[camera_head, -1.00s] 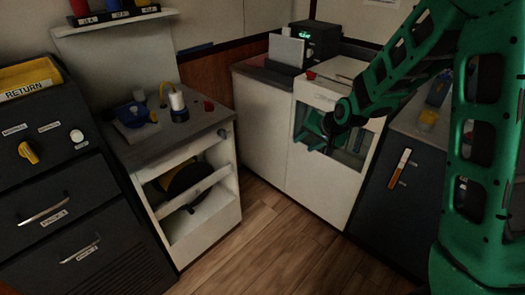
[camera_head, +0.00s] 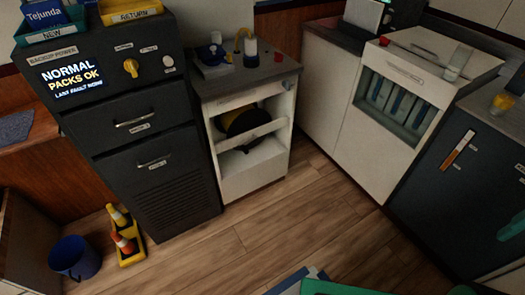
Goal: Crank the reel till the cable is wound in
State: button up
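A dark round reel (camera_head: 240,122) sits inside the open front of a white cabinet (camera_head: 252,185), behind a slanted white bar (camera_head: 252,136) that hides part of it. A crank handle cannot be clearly made out. My gripper is not in view; only green pieces of my arm show at the bottom and right edges.
A dark drawer unit (camera_head: 150,185) with a yellow knob (camera_head: 131,67) stands left of the reel cabinet. A blue bucket (camera_head: 75,258) and small cones on a yellow base (camera_head: 131,257) are on the floor. White and dark cabinets stand at right. The wooden floor (camera_head: 270,225) between is clear.

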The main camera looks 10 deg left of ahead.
aim_at(236, 121)
jog(key=k, duration=1.15)
jog(key=u, duration=0.5)
jog(key=i, duration=1.55)
jog(key=z, duration=0.2)
